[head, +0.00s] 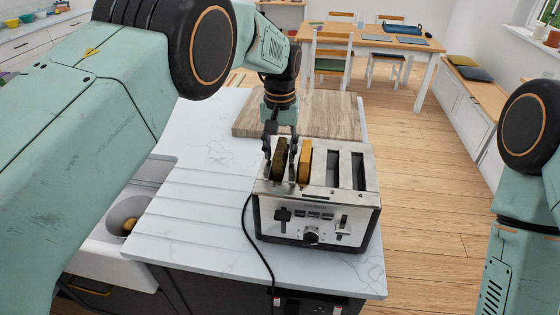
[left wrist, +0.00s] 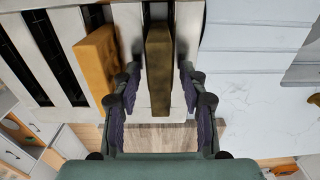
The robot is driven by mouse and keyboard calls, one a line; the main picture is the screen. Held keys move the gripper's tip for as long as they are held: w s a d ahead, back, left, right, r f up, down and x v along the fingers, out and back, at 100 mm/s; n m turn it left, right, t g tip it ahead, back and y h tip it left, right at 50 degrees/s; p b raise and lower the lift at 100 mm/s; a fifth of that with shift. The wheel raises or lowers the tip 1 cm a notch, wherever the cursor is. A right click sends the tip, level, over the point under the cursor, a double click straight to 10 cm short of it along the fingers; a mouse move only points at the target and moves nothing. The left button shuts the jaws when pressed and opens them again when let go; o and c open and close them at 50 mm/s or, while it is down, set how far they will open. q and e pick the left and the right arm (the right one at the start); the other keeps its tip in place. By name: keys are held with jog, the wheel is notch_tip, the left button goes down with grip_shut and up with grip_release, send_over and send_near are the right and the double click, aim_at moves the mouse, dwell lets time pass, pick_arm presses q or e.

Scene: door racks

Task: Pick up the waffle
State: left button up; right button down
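A four-slot toaster (head: 312,222) stands on the white counter. A dark brown slice (head: 279,165) sticks up from its leftmost slot, and a golden-orange slice (head: 305,162) from the slot beside it. I cannot tell for certain which one is the waffle. My left gripper (head: 281,148) points down over the dark slice. In the left wrist view, its open fingers (left wrist: 160,75) stand on either side of the dark slice (left wrist: 158,92), with a gap on both sides. The golden slice (left wrist: 96,62) is outside the fingers. My right gripper is out of view.
A wooden board (head: 335,112) lies behind the toaster. The toaster's two right slots look empty. A black cord (head: 250,240) runs over the counter's front edge. A sink (head: 125,212) is at the left. The white counter (head: 205,200) left of the toaster is clear.

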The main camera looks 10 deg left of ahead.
pick_arm(q)
jog(key=c, duration=0.3)
jog(key=shift+w+f, duration=0.15)
jog(key=shift+w, duration=0.1)
jog(key=shift+c, duration=1.4)
grip_shut()
jog(key=shift+s, duration=0.15)
jog(key=shift+r, duration=0.2)
